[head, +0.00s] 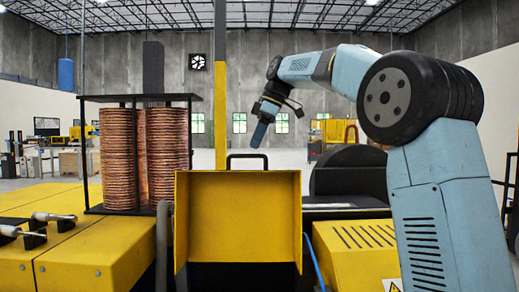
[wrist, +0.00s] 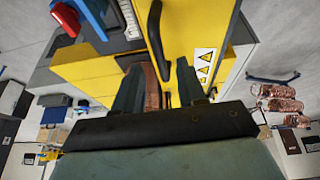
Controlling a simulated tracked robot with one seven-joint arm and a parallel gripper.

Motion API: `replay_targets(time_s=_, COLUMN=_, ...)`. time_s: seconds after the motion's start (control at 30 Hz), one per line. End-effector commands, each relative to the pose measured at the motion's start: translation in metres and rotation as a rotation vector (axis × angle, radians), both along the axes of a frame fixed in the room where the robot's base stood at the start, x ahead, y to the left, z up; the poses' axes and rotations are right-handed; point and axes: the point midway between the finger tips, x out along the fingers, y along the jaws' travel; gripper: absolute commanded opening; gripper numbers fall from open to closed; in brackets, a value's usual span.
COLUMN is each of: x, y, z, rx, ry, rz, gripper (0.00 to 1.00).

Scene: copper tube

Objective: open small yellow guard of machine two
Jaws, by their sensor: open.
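A yellow box-shaped guard (head: 238,218) stands in the middle of the head view, with a black handle (head: 247,157) on its top edge. I cannot tell for sure that it is the small guard of machine two. My gripper (head: 258,140) points downward, above and behind that handle in the picture. In the wrist view my gripper (wrist: 158,74) is open, its two fingers apart and pointing at a yellow panel (wrist: 200,28). A long black handle (wrist: 155,35) on yellow shows just beyond the fingertips. No contact is visible.
Copper coil stacks (head: 168,150) stand in a black frame at left. Yellow machine covers with metal latches (head: 54,217) fill the lower left. A vented yellow housing (head: 358,252) lies right of the guard. Warning labels (wrist: 204,66) show near the fingers.

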Motion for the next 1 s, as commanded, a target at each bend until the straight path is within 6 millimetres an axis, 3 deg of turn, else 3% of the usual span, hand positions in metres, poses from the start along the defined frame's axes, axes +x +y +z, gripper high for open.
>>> replay_targets(time_s=0.23, x=0.001, y=0.010, z=-0.024, rx=0.000, ry=0.001, rz=0.000, gripper=0.40)
replay_targets(time_s=0.63, x=0.001, y=0.011, z=-0.029, rx=0.000, ry=0.000, rz=-0.001, gripper=0.39)
replay_targets(time_s=1.0, x=0.001, y=0.011, z=-0.028, rx=0.000, ry=0.001, rz=-0.002, gripper=0.04)
